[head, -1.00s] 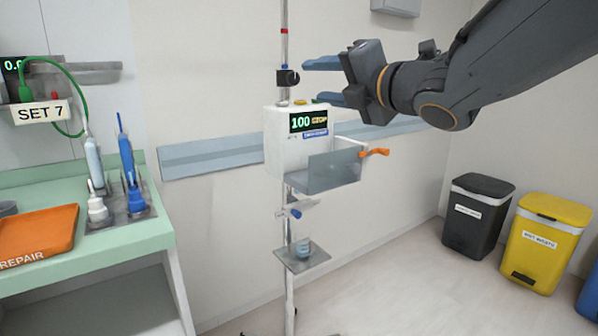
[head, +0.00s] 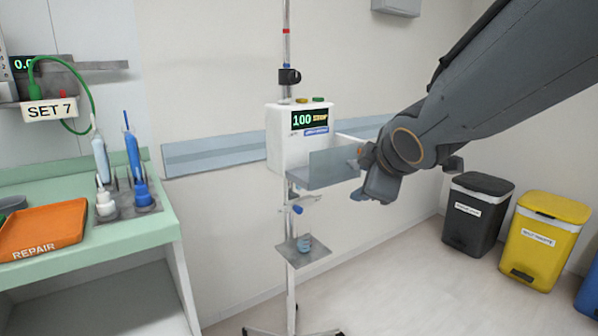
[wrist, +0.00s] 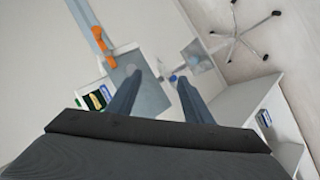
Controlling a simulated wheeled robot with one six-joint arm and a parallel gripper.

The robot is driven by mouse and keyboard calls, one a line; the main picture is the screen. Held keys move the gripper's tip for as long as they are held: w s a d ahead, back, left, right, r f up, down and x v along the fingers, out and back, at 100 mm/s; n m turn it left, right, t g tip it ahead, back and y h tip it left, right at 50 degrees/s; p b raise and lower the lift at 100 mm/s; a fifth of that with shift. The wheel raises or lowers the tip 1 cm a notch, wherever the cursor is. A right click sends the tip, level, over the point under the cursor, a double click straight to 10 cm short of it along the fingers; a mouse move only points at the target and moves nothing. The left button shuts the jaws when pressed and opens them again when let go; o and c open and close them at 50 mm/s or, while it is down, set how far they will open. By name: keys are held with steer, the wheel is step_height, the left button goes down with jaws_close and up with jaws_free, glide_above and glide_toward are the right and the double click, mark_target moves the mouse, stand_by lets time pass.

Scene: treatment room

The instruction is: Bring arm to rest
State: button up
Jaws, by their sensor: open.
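My gripper (wrist: 160,95) is open in the wrist view, with two blue-grey fingers apart and nothing between them. In the head view my arm comes in from the upper right, and the dark gripper body (head: 382,182) hangs just right of the pump's grey tray. The fingers are mostly hidden in the head view. The white pump (head: 288,150) on its pole shows "100" on its display. Its grey tray (head: 333,168) is in front of it, and the tray also shows in the wrist view (wrist: 145,90).
The pole (head: 291,270) stands on a wheeled base, with a small shelf (head: 303,252) holding a blue item. A green counter (head: 90,245) with an orange repair tray (head: 45,228) is at left. Black (head: 476,215) and yellow (head: 543,240) bins stand at right. The floor between is clear.

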steer(key=s+a+f+m+g, duration=0.1)
steer(key=s+f+m+g, duration=0.5)
steer(key=s, duration=0.5)
steer(key=s+a+f+m+g, duration=0.1)
steer(key=s+f+m+g, duration=0.4)
steer(key=s+f, duration=0.5)
steer(key=s+d+r+m+h+p, duration=0.1)
steer(key=s+d+r+m+p, duration=0.1)
steer(key=d+r+p, duration=0.6)
steer(key=m+p, duration=0.1)
steer(key=p, duration=0.5)
